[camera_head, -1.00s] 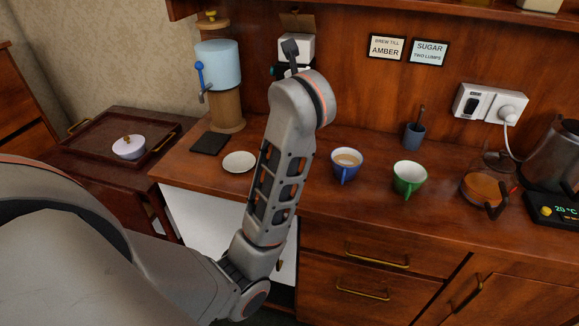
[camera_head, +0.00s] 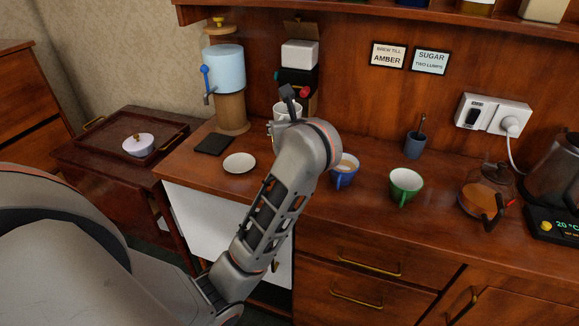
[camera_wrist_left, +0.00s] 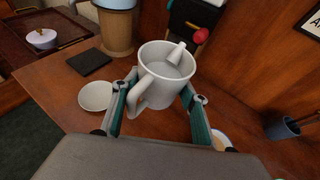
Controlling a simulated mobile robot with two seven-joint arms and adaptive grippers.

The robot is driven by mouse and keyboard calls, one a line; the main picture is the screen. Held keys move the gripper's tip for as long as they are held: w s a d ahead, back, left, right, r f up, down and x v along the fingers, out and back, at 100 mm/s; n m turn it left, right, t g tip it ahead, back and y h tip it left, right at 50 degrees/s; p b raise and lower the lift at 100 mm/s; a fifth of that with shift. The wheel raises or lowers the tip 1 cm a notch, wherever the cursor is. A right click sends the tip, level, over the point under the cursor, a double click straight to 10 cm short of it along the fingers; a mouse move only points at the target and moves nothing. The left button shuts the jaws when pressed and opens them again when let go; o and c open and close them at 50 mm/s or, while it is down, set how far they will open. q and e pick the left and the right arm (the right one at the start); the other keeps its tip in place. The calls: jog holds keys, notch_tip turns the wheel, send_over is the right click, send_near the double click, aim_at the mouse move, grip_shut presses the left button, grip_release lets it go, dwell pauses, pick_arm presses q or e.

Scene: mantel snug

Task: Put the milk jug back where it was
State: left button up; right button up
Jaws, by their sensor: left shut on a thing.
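The white milk jug (camera_head: 287,109) is behind my left wrist in the head view, in front of the black and white device. Its lower part is hidden there. In the left wrist view the jug (camera_wrist_left: 167,77) is upright, with its handle towards the camera and a pale cone-shaped part at its rim. My left gripper (camera_wrist_left: 158,92) is shut on the jug, one finger on each side. In the head view this gripper is mostly hidden behind my arm. I cannot tell whether the jug touches the counter. My right gripper is not in view.
A white saucer (camera_head: 239,163) and a dark square mat (camera_head: 214,144) lie left of the arm. A blue dispenser (camera_head: 224,68) on a wooden stand and the device (camera_head: 298,76) stand behind. A blue cup (camera_head: 344,171) and a green cup (camera_head: 405,186) stand to the right.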

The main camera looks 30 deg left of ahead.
pick_arm(q)
notch_tip(320, 180, down, 7)
jog(key=shift+f+b, duration=0.1)
jog(key=shift+b, duration=0.65)
notch_tip(320, 180, down, 4)
jog(key=shift+f+b, duration=0.1)
jog(key=shift+b, duration=0.4)
jog(key=shift+f, duration=0.15)
jog(key=o, duration=1.7)
jog(key=shift+c, duration=0.2)
